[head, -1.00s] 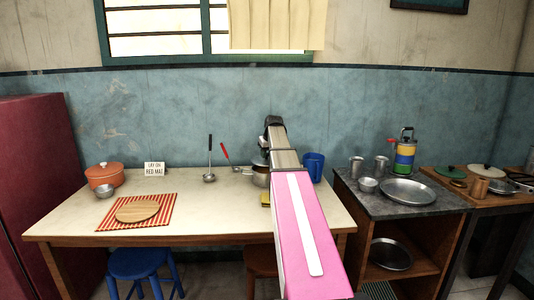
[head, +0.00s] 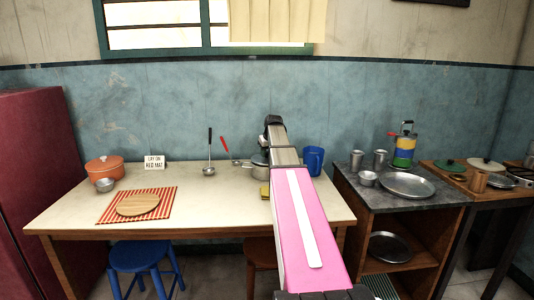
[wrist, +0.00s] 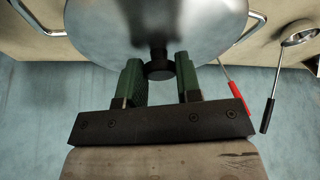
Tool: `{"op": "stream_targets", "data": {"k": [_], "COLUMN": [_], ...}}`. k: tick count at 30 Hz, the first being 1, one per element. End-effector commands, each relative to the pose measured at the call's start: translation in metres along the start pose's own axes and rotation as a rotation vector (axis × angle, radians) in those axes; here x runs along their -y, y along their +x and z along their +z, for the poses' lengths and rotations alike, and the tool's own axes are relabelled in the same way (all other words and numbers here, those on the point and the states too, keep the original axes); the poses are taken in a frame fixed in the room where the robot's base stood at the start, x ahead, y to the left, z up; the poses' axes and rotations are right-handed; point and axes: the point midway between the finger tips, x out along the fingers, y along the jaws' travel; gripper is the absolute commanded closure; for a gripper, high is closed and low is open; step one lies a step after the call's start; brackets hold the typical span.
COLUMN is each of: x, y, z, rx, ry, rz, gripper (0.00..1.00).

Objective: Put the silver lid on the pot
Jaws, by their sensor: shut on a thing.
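My gripper (wrist: 161,75) has green fingers shut on the black knob (wrist: 159,70) of the silver lid (wrist: 205,30). The lid fills the top middle of the wrist view. Metal loop handles of the pot (wrist: 40,27) stick out on both sides of the lid. In the head view the silver pot (head: 259,170) stands at the back of the pale table, partly hidden by my pink arm. The lid is over the pot; I cannot tell whether their rims touch.
Left of the pot are a ladle (head: 209,160) and a red-handled utensil (head: 226,147). A blue mug (head: 314,160) stands close on the right and a yellow object (head: 265,191) in front. An orange pot (head: 104,170) and striped mat (head: 107,211) are farther left.

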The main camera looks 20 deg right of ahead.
Motion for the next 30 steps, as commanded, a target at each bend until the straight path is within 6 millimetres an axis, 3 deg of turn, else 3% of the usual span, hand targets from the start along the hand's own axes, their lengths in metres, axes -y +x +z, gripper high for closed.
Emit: {"op": "stream_targets", "data": {"k": [21, 22, 24, 25, 30], "x": [0.000, 0.000, 0.000, 0.000, 0.000], "y": [0.012, 0.012, 0.011, 0.011, 0.011], "z": [0.005, 0.005, 0.005, 0.005, 0.005], "rx": [0.000, 0.000, 0.000, 0.000, 0.000], "ry": [0.000, 0.000, 0.000, 0.000, 0.000], "rz": [0.000, 0.000, 0.000, 0.000, 0.000], "gripper": [0.93, 0.65, 0.42, 0.38, 0.38]}}
